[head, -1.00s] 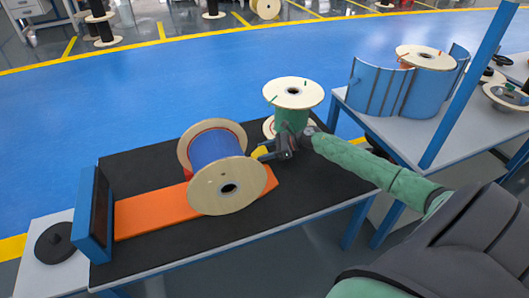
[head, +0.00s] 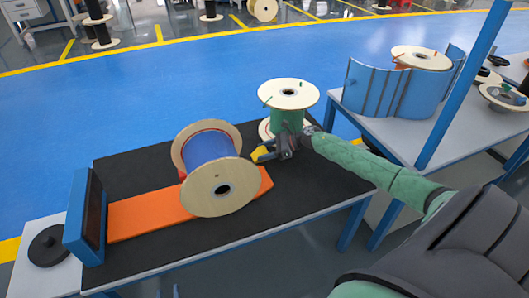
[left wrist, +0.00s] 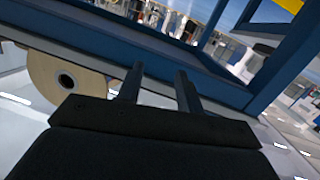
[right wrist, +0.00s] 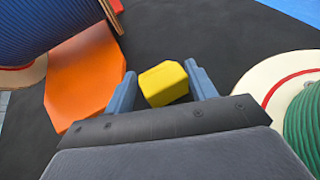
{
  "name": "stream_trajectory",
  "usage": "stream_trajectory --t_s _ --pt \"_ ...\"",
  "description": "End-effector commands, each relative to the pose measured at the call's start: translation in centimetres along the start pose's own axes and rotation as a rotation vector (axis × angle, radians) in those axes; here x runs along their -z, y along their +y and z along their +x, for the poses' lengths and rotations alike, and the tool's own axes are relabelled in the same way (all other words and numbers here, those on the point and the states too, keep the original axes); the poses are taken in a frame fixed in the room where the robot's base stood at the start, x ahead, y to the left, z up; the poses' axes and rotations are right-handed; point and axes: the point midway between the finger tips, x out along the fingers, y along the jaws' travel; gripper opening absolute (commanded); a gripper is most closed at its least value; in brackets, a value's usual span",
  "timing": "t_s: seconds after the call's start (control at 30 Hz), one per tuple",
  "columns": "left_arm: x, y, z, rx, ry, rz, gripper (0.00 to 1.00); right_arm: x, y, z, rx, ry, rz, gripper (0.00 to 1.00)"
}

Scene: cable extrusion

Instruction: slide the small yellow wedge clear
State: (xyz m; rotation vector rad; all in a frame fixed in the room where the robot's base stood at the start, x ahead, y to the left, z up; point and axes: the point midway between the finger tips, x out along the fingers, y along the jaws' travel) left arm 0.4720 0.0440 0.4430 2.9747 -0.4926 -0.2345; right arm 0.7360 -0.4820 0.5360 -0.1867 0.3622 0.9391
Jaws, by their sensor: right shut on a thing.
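The small yellow wedge (head: 263,153) is on the black table mat, just right of the blue cable reel (head: 208,160). My right gripper (head: 278,152) is shut on it. In the right wrist view the wedge (right wrist: 164,84) sits between the two fingers (right wrist: 160,92), on dark mat. It is apart from the reel and from the orange ramp (head: 150,214). The reel, with pale wooden flanges, rests on its side on the orange ramp. My left gripper (left wrist: 158,85) is open and empty in the left wrist view. It is outside the head view.
A green cable spool (head: 288,118) stands upright close behind my right gripper. A blue frame (head: 85,218) stands at the ramp's left end. A second table with a curved blue guard (head: 395,92) is at the right. The mat's front right is clear.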

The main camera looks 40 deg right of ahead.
Motion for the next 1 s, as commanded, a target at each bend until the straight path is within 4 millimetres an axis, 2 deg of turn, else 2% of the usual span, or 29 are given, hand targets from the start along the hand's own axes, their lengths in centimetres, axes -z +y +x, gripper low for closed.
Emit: stream_trajectory --t_s 0.1,0.2,0.57,0.6,0.7,1.0 --pt "1.3 0.0 0.5 -0.002 0.03 0.004 0.36 0.1 -0.1 0.0 0.0 0.001 0.0 0.33" --pt "1.7 -0.1 0.6 -0.002 0.044 0.006 0.36 0.1 -0.1 0.0 0.0 0.001 0.0 0.33" --pt "1.2 0.1 0.2 -0.002 0.037 0.003 0.36 0.1 -0.1 -0.1 0.0 0.001 0.0 0.33" --pt "1.1 0.1 0.1 -0.001 0.036 0.003 0.36 0.1 -0.1 -0.1 0.0 0.001 0.0 0.6" --pt "1.0 0.1 0.1 -0.001 0.033 0.002 0.36 0.1 -0.1 -0.1 0.0 0.001 0.0 0.79" --pt "0.9 0.1 0.0 -0.001 0.031 0.002 0.36 0.0 -0.1 -0.1 0.0 0.0 0.0 0.81"
